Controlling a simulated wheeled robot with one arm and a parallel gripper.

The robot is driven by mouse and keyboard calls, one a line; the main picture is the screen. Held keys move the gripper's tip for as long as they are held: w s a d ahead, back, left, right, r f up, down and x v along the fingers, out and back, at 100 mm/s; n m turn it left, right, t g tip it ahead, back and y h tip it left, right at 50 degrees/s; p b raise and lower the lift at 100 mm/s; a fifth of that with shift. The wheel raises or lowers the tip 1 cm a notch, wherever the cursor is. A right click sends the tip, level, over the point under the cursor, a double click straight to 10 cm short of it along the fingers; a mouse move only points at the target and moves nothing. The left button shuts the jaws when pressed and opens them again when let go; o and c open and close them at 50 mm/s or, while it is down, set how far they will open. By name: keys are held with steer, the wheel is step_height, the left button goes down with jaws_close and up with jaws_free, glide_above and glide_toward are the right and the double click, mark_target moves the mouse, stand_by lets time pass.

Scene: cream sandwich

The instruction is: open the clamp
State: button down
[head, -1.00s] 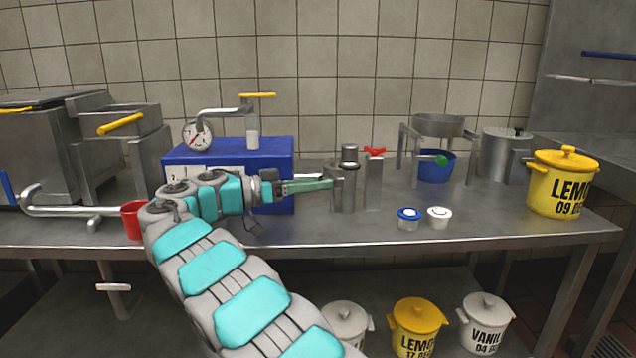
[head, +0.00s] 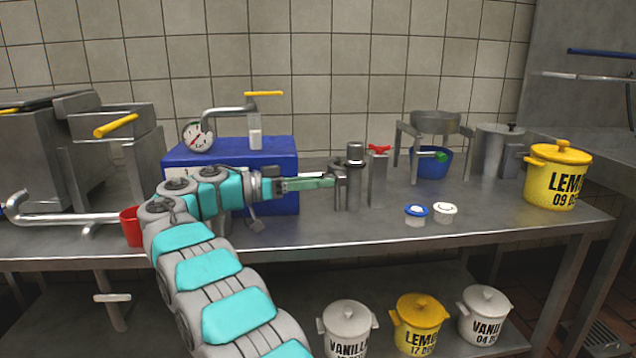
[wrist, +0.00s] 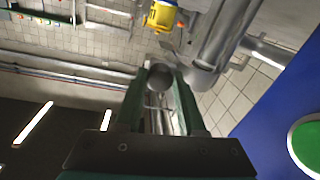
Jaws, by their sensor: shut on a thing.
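The clamp appears to be the grey metal fitting on the left side of an upright metal cylinder device (head: 354,188) on the steel table. My gripper (head: 334,183) reaches it from the left with its green fingers level. In the wrist view, my gripper (wrist: 160,95) is shut on a round-ended metal piece (wrist: 160,77) between the fingertips, apparently the clamp's handle. The fingers hide most of it, and I cannot tell how far the clamp is open.
A post with a red handle (head: 379,148) stands just right of the cylinder. A blue box (head: 285,160) is behind my arm. Two small tubs, blue-lidded (head: 415,216) and white (head: 445,212), sit in front right. A red cup (head: 131,227) stands left. The front table strip (head: 330,232) is clear.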

steer(key=shift+r, duration=0.15)
steer(key=c, duration=0.5)
jaws_free()
